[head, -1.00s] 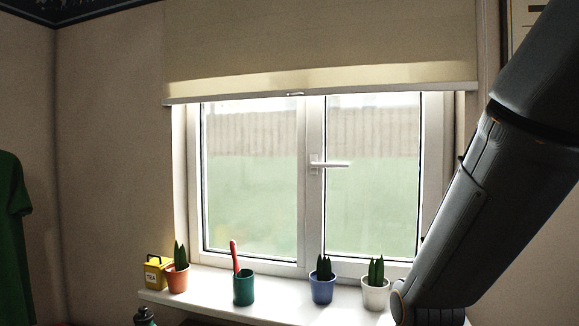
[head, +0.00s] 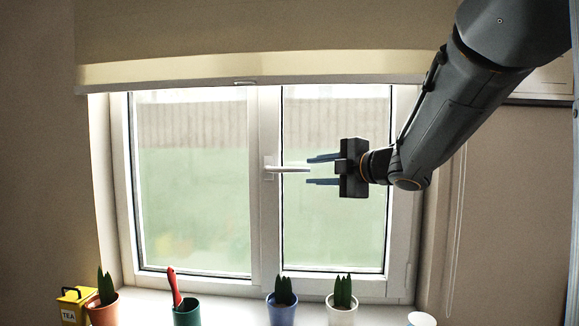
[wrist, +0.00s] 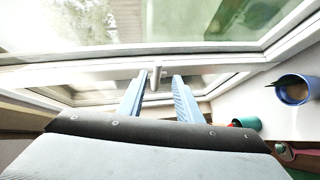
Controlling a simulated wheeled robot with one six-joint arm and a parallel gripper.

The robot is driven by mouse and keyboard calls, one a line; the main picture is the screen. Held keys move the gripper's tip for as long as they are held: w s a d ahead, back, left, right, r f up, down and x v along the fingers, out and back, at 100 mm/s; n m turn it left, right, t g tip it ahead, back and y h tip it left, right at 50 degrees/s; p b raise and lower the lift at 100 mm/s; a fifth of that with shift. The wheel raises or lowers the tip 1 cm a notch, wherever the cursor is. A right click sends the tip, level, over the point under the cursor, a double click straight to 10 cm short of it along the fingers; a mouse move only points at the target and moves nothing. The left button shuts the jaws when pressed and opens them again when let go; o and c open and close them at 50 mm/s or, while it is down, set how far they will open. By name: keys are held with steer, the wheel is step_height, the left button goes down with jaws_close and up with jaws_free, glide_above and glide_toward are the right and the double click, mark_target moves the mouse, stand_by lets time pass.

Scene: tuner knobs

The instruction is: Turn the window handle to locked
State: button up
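The white window handle (head: 288,169) sits on the middle frame of the window and its lever points horizontally to the right. My gripper (head: 309,170) is open, with its two blue-grey fingers pointing left, one above and one below the level of the lever. The lever's free end lies about at the opening between the fingertips. In the wrist view, the handle (wrist: 156,77) shows between the tips of my gripper (wrist: 155,82). The fingers look apart from it, and nothing is held.
On the sill stand an orange plant pot (head: 103,313), a green pot (head: 187,313) with a red-handled thing, a blue plant pot (head: 282,312) and a white plant pot (head: 341,313). A yellow tea tin (head: 73,305) is at left. A roller blind (head: 250,45) hangs above.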

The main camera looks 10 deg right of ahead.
mark_target(296, 170)
steer(key=shift+w+a+r+n, duration=0.15)
steer(key=shift+a+r+n, duration=0.05)
steer(key=shift+r+n, duration=0.1)
steer(key=shift+y, duration=0.3)
steer(key=x, duration=0.3)
steer(key=p+x, duration=0.1)
steer(key=x, duration=0.2)
steer(key=shift+a+f, duration=0.1)
steer(key=shift+a, duration=0.25)
steer(key=shift+w+a+f, duration=0.1)
steer(key=shift+w+a, duration=0.2)
steer(key=shift+w, duration=0.3)
steer(key=shift+c, duration=0.5)
jaws_close()
